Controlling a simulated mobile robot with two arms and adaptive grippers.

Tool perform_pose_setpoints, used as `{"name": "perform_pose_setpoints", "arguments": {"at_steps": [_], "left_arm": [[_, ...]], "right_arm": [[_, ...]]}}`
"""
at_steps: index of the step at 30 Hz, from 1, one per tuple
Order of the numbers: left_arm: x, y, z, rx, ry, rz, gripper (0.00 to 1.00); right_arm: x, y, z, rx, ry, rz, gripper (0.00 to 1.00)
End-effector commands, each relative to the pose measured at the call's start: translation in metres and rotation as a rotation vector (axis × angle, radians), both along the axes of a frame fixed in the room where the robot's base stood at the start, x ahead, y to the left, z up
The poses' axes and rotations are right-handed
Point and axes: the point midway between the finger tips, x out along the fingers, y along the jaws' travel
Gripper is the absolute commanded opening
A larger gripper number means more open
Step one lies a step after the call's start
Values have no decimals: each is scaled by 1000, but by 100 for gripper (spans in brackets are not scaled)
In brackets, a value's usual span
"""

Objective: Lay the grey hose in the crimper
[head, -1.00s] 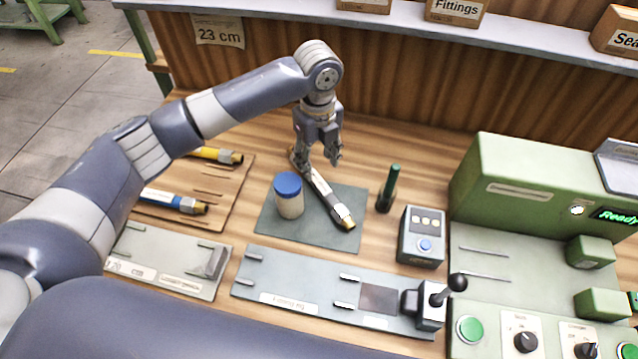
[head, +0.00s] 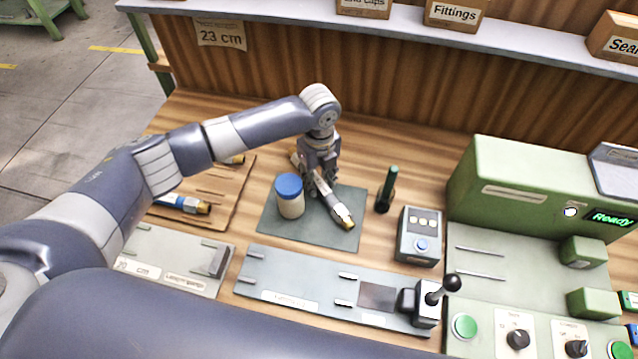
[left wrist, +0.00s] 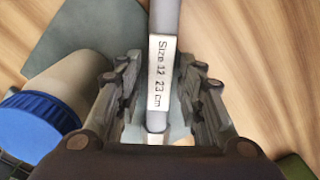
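The grey hose (head: 331,205) lies slantwise across the dark mat in the head view, its brass-tipped end toward the front right. In the left wrist view the hose (left wrist: 165,18) bears a white label reading "Size 12 23 cm". My left gripper (head: 319,190) is down at the hose, pointing downward. In the left wrist view its fingers (left wrist: 160,85) stand open on both sides of the hose, with narrow gaps showing. The green machine with the "Ready" display (head: 520,185), which looks like the crimper, stands at the right; its bed and jaw blocks are empty. My right gripper is not in view.
A blue-lidded jar (head: 290,196) stands close left of the hose on the mat (head: 282,232). A green marker in a holder (head: 386,193) and a small button box (head: 420,236) stand to the right. A lever fixture (head: 315,285) lies in front. Yellow and blue hoses lie left.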

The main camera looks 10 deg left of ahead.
Motion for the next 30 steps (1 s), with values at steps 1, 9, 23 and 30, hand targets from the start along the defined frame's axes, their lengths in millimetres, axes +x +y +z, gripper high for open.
{"name": "perform_pose_setpoints", "arguments": {"at_steps": [1, 9, 23, 30], "left_arm": [[0, 0, 0, 0, 0, 0, 16], [0, 0, 1, -1, -1, 0, 0], [1, 0, 53, -3, -6, -2, 0], [1, 0, 97, -3, -4, 6, 0]], "right_arm": [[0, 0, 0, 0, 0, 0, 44], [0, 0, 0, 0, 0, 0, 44], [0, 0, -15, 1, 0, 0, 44], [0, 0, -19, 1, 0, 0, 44]]}}
